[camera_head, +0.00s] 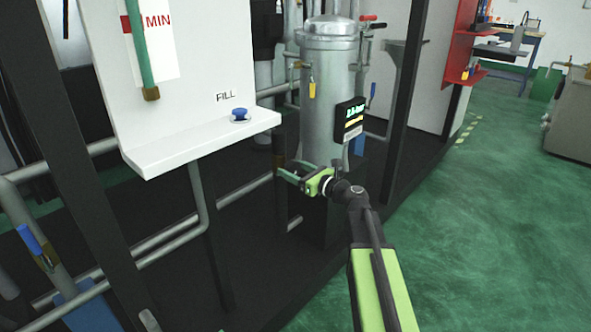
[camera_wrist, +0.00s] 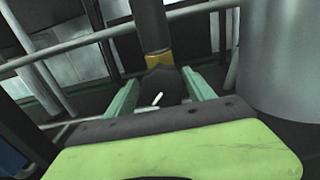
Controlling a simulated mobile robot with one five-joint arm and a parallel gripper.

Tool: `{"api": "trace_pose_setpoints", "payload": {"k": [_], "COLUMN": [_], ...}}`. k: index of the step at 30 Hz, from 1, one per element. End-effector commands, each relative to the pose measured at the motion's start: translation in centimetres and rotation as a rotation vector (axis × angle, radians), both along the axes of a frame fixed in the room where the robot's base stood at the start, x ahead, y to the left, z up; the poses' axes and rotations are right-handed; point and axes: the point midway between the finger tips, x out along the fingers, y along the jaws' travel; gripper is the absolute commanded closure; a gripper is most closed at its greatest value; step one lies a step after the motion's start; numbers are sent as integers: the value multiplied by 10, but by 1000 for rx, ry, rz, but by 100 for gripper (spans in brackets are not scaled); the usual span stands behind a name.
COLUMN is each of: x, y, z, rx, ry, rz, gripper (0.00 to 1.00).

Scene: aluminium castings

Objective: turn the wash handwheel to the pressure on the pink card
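My gripper (camera_head: 287,172) is low in front of the grey vessel, beside a dark upright pipe. Its green fingers stand apart in the wrist view (camera_wrist: 160,78). Between them is a black part (camera_wrist: 163,88) with a small white mark, below a brass-coloured collar (camera_wrist: 158,60) on the pipe. This may be the wash handwheel; I cannot tell for sure. I see no clear grip on it, and whether a finger touches it is unclear. A black display (camera_head: 350,118) on the vessel shows green digits, too blurred to read surely. I see no pink card.
The grey vessel (camera_head: 326,90) stands behind my gripper and shows at right in the wrist view (camera_wrist: 278,60). A white panel (camera_head: 200,135) with a blue FILL button (camera_head: 240,114) juts out at left. Dark posts and pipes crowd the skid. The green floor (camera_head: 480,220) at right is clear.

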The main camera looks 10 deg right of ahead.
Motion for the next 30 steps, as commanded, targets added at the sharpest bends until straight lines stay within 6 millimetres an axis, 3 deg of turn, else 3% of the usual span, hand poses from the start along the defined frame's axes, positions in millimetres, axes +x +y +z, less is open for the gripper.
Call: {"api": "trace_pose_setpoints", "payload": {"k": [1, 11, 20, 30], "x": [0, -1, -1, -2], "y": [-2, -7, -11, -11], "z": [0, 0, -1, -1], "rx": [0, 0, -31, -212], "ry": [0, 0, -22, -154], "rz": [-2, -6, -10, -10], "gripper": [46, 89, 90, 90]}}
